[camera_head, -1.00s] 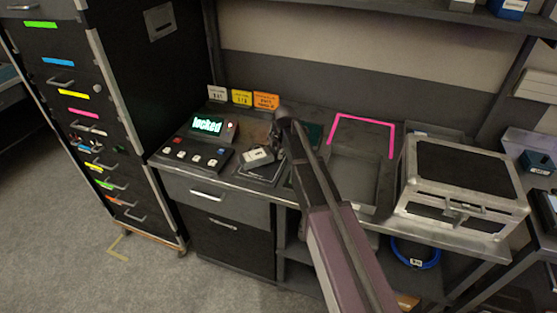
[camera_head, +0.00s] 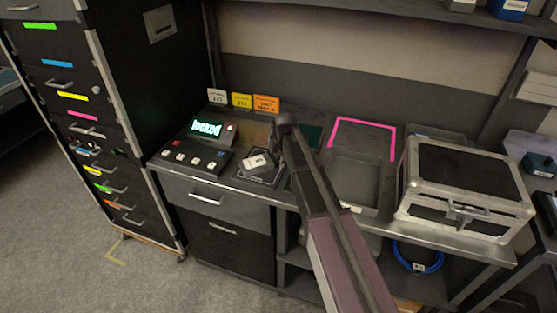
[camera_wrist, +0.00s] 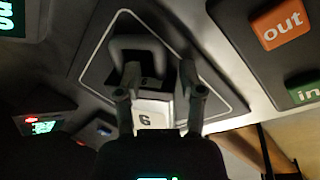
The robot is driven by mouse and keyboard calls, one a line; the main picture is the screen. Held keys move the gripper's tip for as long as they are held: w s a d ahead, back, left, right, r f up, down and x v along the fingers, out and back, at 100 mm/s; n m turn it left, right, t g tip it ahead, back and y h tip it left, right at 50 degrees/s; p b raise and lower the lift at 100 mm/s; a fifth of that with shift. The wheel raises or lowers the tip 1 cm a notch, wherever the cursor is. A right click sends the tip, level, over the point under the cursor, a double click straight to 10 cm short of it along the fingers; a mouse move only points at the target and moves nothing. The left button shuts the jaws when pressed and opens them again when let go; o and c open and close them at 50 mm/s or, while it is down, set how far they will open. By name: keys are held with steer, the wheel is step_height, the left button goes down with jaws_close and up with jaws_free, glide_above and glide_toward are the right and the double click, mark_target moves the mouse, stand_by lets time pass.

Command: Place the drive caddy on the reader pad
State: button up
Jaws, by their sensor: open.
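The drive caddy (camera_head: 256,161) is a small light block with a dark handle. It lies on the dark reader pad (camera_head: 272,181), turned at an angle to it. In the wrist view the caddy (camera_wrist: 154,108) shows a digit label, and the pad's white outline (camera_wrist: 215,73) surrounds its handle end. My gripper (camera_wrist: 160,98) is open, with one finger on each side of the caddy. Whether the fingers touch it I cannot tell. In the head view my wrist hides the pad's right side.
A console (camera_head: 195,152) with a "locked" display and several buttons stands left of the pad. Coloured cards (camera_head: 242,101) stand behind. A tray (camera_head: 355,180), a pink outline (camera_head: 366,121) and a silver-edged case (camera_head: 465,185) are to the right. "Out" (camera_wrist: 282,24) and "in" tiles show in the wrist view.

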steer(key=shift+r, duration=0.1)
steer(key=p+v, duration=1.1)
steer(key=v, duration=0.1)
steer(key=shift+p, duration=0.4)
stand_by(0.9)
steer(key=s+d+m+g, duration=0.1)
steer(key=s+d+m, duration=0.6)
steer(key=s+m, duration=0.4)
steer(key=s+d+m+g+h, duration=0.1)
steer(key=s+d+m, duration=0.7)
steer(key=s+m, duration=0.4)
steer(key=shift+s+d+f, duration=0.3)
steer(key=shift+s+d, duration=0.05)
steer(key=shift+s, duration=0.15)
